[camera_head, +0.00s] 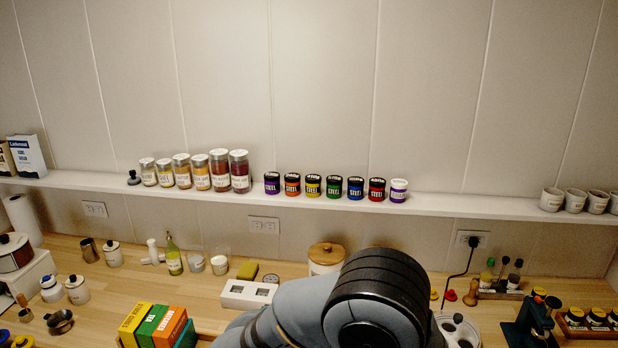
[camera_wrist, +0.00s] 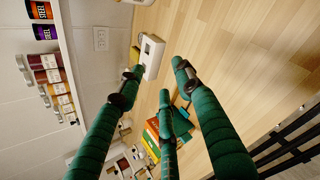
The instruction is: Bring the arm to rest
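My gripper (camera_wrist: 159,78) shows in the wrist view with three green fingers spread apart. It is open, with nothing between the fingers. It hangs over the wooden counter (camera_wrist: 230,55), which shows beyond the fingertips. In the head view my grey and black arm rises at the bottom centre in front of the counter (camera_head: 215,298). My gripper is not seen there, and the arm hides part of the counter.
A wall shelf (camera_head: 460,204) carries a row of jars and tins. Yellow, green and orange boxes (camera_head: 153,325) stand at the front left of the counter. A white box (camera_head: 248,294) lies just left of my arm. A green stand (camera_head: 530,320) is at right.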

